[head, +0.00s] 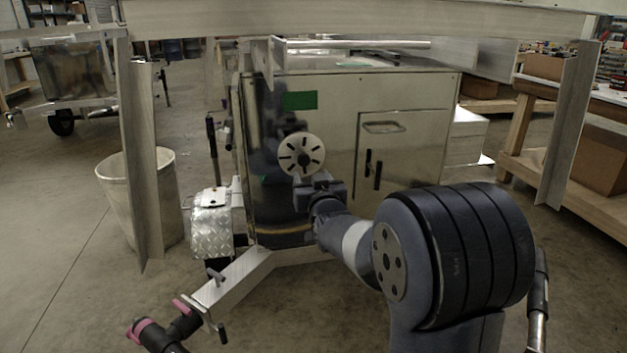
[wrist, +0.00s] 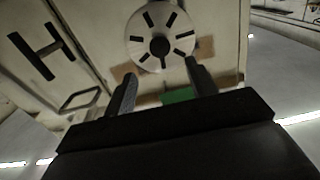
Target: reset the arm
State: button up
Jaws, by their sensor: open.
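My gripper (wrist: 158,85) is open in the wrist view, its two dark fingers apart with nothing between them. In the head view my arm reaches forward from the lower right, and my gripper (head: 318,186) is small and dark in front of the trailer's metal box (head: 408,92). A round pale slotted disc (head: 301,154) shows just above the gripper there. The disc (wrist: 160,36) also shows beyond the fingertips in the wrist view. I cannot tell how far the fingertips are from it.
The box has a door (head: 395,150) with dark latches on its right. A metal beam (head: 350,18) crosses the top, with uprights hanging at both sides. The trailer's tongue (head: 232,284) runs to the lower left. A bin (head: 172,200) stands left, a wooden bench (head: 555,190) right.

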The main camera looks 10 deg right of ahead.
aim_at(304, 161)
jog(key=shift+s, duration=0.85)
jog(key=shift+w+b, duration=0.65)
jog(key=shift+w, duration=4.8)
